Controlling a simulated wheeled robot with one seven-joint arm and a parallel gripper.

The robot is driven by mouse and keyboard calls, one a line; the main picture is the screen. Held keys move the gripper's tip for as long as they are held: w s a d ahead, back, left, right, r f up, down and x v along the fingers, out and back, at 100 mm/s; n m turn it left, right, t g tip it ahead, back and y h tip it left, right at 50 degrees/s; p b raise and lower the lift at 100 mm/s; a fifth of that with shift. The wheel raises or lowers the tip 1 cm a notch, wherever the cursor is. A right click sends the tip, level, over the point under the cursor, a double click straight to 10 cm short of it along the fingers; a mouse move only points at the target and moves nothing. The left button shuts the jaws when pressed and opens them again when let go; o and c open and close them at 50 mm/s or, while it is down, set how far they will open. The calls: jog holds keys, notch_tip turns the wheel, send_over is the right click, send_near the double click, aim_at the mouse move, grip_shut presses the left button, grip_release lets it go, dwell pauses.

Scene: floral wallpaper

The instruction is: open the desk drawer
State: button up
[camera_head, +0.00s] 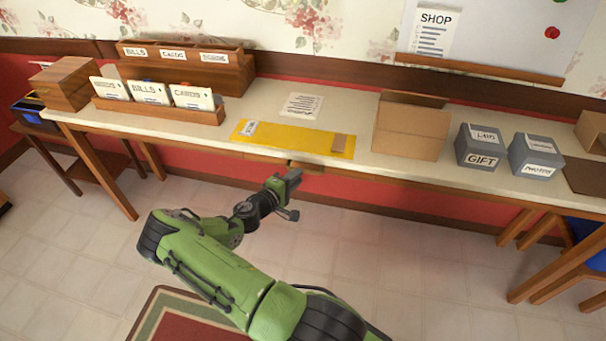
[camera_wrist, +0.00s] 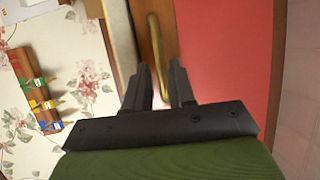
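The desk (camera_head: 350,165) has a pale top and a wooden drawer front (camera_head: 262,158) under its front edge, below a yellow envelope. The drawer looks closed. Its handle (camera_head: 305,166) is partly hidden by my gripper (camera_head: 291,179), which is just in front of it. In the wrist view the brass-coloured bar handle (camera_wrist: 155,42) runs lengthwise against the brown drawer front (camera_wrist: 169,35). The two black fingers of my gripper (camera_wrist: 160,77) are apart, with the handle's near end in line with the gap between them. I cannot tell whether they touch it.
On the desk are the yellow envelope (camera_head: 295,138), a letter rack (camera_head: 160,112), an open cardboard box (camera_head: 408,132) and grey boxes (camera_head: 481,147). A chair (camera_head: 575,250) stands at the right. Bare tiled floor (camera_head: 400,255) lies in front of the desk.

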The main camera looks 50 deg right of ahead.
jog(key=d, duration=0.2)
jog(key=d+f, duration=0.1)
jog(key=d, duration=0.2)
jog(key=shift+b, duration=0.35)
jog(key=shift+a, duration=0.1)
jog(key=shift+c, duration=0.4)
grip_shut()
